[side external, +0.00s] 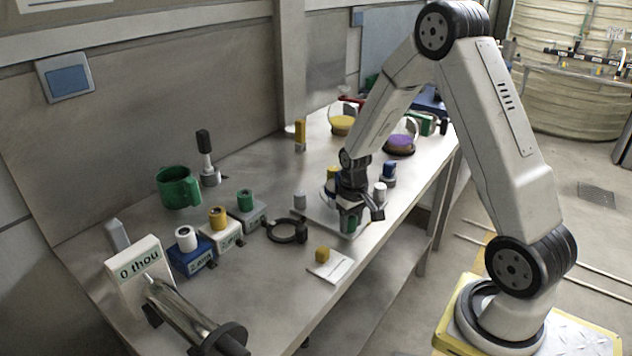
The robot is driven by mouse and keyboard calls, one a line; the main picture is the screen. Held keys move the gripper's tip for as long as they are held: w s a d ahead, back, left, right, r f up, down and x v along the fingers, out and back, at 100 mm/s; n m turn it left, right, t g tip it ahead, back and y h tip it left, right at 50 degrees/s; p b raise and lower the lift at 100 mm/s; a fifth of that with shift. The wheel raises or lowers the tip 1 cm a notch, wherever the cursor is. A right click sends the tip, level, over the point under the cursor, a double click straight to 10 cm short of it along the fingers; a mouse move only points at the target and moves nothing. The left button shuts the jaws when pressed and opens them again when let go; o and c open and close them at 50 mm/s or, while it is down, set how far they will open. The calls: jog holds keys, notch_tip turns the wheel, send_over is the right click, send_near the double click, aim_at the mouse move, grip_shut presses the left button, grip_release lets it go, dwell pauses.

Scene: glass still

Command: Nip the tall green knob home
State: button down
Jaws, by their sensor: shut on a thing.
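My gripper (356,212) points down over a pale plate (325,222) on the bench. It is shut on a green knob (350,224), which shows only partly between and below the dark fingers. The knob looks roughly upright; whether its foot is fully seated on the plate is hidden. A blue knob (389,171) stands just behind.
Left are a green mug (178,187), blocks with white (186,238), yellow (218,217) and green (245,200) tops, a black ring (287,231) and a "0 thou" stand (140,270). A small yellow cube (322,254) sits on a card in front. The bench's front edge is close.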

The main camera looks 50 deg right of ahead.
jog(key=shift+m, duration=0.5)
jog(key=shift+c, duration=2.4)
grip_release()
jog(key=shift+r, duration=0.15)
jog(key=shift+r, duration=3.8)
